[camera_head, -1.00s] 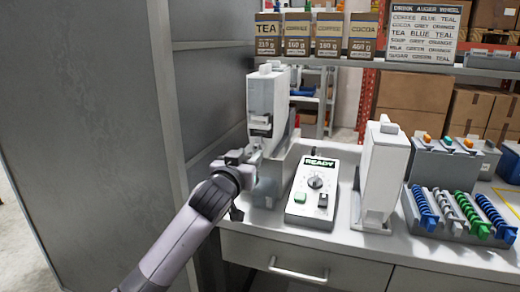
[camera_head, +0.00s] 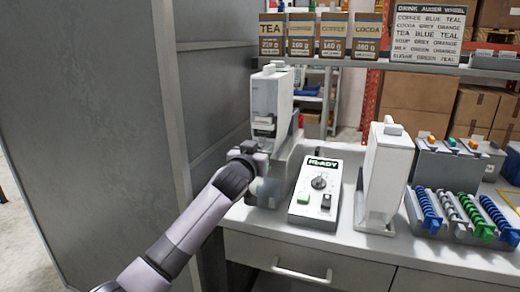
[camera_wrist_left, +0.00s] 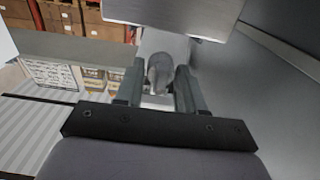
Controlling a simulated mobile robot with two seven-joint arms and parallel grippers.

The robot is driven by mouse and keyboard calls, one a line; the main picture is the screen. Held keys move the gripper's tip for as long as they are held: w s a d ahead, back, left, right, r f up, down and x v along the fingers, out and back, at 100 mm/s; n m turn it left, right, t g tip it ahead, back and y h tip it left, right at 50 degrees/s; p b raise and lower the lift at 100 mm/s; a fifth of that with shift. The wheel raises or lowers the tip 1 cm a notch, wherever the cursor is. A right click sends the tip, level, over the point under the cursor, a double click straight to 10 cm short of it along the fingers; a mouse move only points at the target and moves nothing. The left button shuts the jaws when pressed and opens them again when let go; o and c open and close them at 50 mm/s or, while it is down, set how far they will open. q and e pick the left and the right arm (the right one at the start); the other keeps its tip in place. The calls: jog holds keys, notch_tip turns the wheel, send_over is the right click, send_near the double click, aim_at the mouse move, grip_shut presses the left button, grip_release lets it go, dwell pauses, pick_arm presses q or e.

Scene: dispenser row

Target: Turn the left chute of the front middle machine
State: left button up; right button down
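A tall white dispenser machine (camera_head: 272,98) stands at the left end of the counter. My left gripper (camera_head: 262,155) is at its lower front, just under the spout area, and my wrist hides part of it. In the left wrist view, a rounded grey chute (camera_wrist_left: 160,72) lies between the two fingers of my left gripper (camera_wrist_left: 158,88). The fingers are apart, with a gap at the left of the chute; contact on the right is unclear. A second white machine (camera_head: 386,170) stands farther right. My right gripper is not in view.
A control box (camera_head: 317,193) with a dial and a READY display sits between the machines. A rack of coloured augers (camera_head: 455,215) is at the right. A grey cabinet wall (camera_head: 90,120) borders the left. Labelled bags (camera_head: 319,35) stand on the shelf above.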

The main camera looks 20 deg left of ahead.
pick_arm(q)
jog(key=shift+c, duration=0.3)
grip_shut()
